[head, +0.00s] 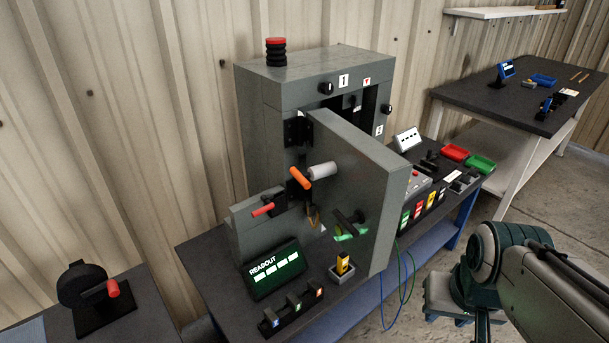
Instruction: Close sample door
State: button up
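The grey enclosure (285,92) stands on the dark bench against the ribbed wall. Its thick grey door (372,178) is swung wide open toward me, with a dark opening (370,101) behind it. Hinge hardware (298,130) shows near the door's left edge. An orange handle (300,174) and a light grey cylinder (322,170) show in front of the door, and a dark handle with a green part (348,226) is lower on it. My arm is at the lower right, apart from the door. Its end is dark and partly cut off; I cannot make out the fingertips.
A readout screen (274,270), a row of switches (292,312) and a small yellow item (343,265) sit near the door's lower edge. A red-handled device (96,297) is lower left. Floor is open at right.

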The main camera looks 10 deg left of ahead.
aim_at(353, 173)
jog(key=u, duration=0.75)
jog(key=i, duration=0.45)
jog(key=z, duration=0.05)
jog(key=k, duration=0.45)
jog(key=u, duration=0.95)
jog(key=k, duration=0.7)
jog(key=z, duration=1.05)
jog(key=i, duration=1)
